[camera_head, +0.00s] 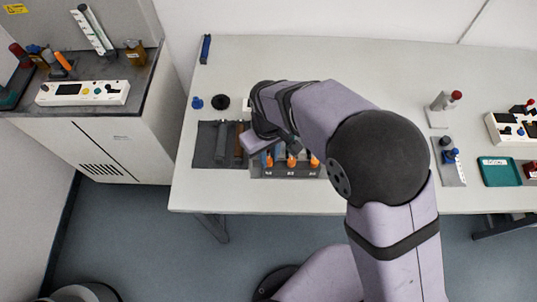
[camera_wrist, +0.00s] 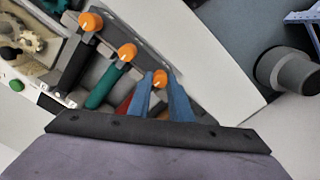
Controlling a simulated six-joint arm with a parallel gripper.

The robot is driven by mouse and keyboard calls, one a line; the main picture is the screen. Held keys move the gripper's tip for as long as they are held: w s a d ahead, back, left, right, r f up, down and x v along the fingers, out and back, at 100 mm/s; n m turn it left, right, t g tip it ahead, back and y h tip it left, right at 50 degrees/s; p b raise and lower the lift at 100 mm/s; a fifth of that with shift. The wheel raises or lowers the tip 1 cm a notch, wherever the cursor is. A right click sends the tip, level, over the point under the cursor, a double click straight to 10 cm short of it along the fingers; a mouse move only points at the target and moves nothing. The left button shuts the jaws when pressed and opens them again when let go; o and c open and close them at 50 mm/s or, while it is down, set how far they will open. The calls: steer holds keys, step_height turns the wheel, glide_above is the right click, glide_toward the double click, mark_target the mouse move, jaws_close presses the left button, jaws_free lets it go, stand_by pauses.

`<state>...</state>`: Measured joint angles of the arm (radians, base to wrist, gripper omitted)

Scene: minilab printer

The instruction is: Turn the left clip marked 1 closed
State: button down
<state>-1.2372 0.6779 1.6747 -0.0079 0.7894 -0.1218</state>
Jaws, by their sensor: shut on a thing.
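A dark grey holder (camera_head: 290,172) on the white bench carries three orange clips in a row above small labels. The left clip (camera_head: 269,161) is the one at my gripper (camera_head: 266,155). In the wrist view my gripper's blue fingers (camera_wrist: 165,95) are shut on this left clip (camera_wrist: 160,77), the end one of the row, with a red tube partly hidden beside the fingers. The middle clip (camera_wrist: 127,51) sits over a green tube and the right clip (camera_wrist: 91,22) over a dark one. Both are clear of the fingers. The labels are too small to read.
My arm covers the bench right of the holder. Farther right stand a teal tray (camera_head: 497,172) and small devices.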

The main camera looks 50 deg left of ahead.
steer(key=shift+a+r+n, duration=0.1)
steer(key=shift+n, duration=1.1)
steer(key=c, duration=1.6)
jaws_free()
steer(key=shift+r, duration=0.1)
steer(key=shift+r+b, duration=1.1)
steer(key=shift+r, duration=2.45)
